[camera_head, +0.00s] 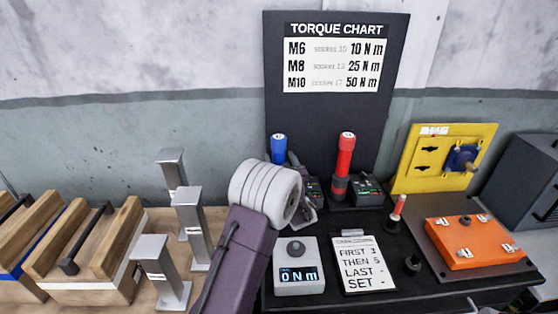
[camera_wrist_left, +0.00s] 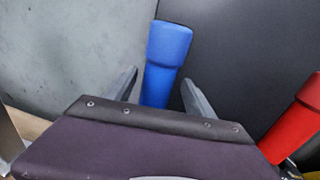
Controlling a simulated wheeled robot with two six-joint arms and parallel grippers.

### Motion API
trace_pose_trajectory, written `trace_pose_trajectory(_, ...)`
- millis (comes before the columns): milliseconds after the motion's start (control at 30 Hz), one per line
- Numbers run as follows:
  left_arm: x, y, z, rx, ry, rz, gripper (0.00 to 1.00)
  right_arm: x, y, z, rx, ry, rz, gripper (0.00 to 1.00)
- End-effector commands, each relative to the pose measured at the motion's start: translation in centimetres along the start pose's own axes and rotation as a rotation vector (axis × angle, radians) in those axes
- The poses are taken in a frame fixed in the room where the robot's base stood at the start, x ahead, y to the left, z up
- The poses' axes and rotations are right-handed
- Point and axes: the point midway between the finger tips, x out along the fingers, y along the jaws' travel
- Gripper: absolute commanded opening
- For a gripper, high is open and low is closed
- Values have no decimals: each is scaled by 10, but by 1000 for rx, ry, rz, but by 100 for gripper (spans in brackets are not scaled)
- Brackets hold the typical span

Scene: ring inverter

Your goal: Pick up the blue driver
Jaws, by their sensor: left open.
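The blue driver (camera_head: 278,147) stands upright at the back of the black bench, in front of the dark chart board. In the head view only its upper handle shows; my left arm hides the rest. In the left wrist view the blue driver (camera_wrist_left: 168,60) stands between the two fingers of my left gripper (camera_wrist_left: 160,90). The fingers are apart, one on each side of the handle, and I see gaps beside it. In the head view my left gripper (camera_head: 300,185) is mostly hidden behind its own wrist. My right gripper is not in view.
A red driver (camera_head: 345,160) stands close to the right, also in the left wrist view (camera_wrist_left: 300,120). A torque tester (camera_head: 299,279) and a white card (camera_head: 362,270) lie in front. An orange box (camera_head: 472,248) is at right, metal posts (camera_head: 192,230) and wooden trays (camera_head: 125,225) at left.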

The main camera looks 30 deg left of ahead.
Motion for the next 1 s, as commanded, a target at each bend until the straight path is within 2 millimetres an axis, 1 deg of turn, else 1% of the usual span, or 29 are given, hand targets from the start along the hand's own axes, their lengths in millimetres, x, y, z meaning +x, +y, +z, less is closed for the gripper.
trace_pose_trajectory(33, 11, 3, 4, 0, -1, 5, 63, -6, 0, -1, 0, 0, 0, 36)
trace_pose_trajectory(100, 24, 4, 5, 0, 0, 4, 63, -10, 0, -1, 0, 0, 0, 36)
trace_pose_trajectory(200, 37, 3, 3, 0, 1, 3, 63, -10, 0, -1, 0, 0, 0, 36)
trace_pose_trajectory(300, 41, 3, 3, 1, 0, 2, 63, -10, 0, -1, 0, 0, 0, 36)
trace_pose_trajectory(467, 41, 3, 2, 0, 0, 2, 63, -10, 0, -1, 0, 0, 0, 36)
trace_pose_trajectory(500, 41, 3, 2, 0, 0, 2, 52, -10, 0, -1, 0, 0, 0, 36)
trace_pose_trajectory(567, 41, 3, 2, 0, 0, 2, 35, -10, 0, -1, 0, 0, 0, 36)
trace_pose_trajectory(600, 41, 3, 2, 0, 0, 2, 24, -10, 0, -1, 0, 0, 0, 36)
trace_pose_trajectory(700, 41, 3, 2, 0, 0, 2, 0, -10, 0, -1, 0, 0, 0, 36)
trace_pose_trajectory(1000, 40, 3, 6, -2, -4, 2, 0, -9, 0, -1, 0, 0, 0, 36)
